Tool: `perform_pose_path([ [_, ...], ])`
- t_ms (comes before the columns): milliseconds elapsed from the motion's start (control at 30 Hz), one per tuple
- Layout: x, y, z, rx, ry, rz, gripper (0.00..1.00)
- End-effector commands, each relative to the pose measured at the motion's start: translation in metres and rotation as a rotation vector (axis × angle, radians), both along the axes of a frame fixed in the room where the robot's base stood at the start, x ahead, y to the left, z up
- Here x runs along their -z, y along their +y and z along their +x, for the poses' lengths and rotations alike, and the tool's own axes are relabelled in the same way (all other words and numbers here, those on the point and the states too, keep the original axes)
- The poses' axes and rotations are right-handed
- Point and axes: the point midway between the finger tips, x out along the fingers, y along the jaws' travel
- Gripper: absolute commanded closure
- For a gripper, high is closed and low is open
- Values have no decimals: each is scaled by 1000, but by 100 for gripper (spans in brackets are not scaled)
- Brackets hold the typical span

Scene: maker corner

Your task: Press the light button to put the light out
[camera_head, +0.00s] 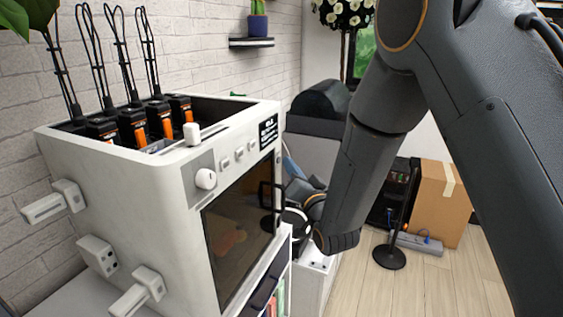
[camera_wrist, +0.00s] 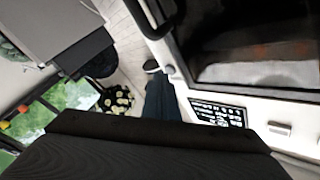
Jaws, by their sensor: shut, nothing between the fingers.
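A white 3D printer (camera_head: 140,200) fills the left of the head view. Its front panel has a round knob (camera_head: 206,179) and a row of small white buttons (camera_head: 238,154) beside a black label (camera_head: 268,131). I cannot tell which is the light button. In the wrist view the label (camera_wrist: 218,113) and one button (camera_wrist: 280,128) show to the right of my gripper (camera_wrist: 157,78). My gripper is shut and empty. In the head view it is mostly hidden by my arm, near the printer's front right side, below the panel. It appears apart from the buttons.
A cardboard box (camera_head: 440,203) and a round black stand base (camera_head: 389,257) are on the floor at right. Floor between them and the foreground is clear.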

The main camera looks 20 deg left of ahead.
Motion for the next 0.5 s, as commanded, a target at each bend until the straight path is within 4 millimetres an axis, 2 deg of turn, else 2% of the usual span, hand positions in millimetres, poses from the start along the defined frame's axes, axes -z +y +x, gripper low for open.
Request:
perform_pose_path([
  [367, 0, -5, 0, 1, -1, 1, 100],
  [500, 0, -14, 0, 4, 0, 1, 100],
])
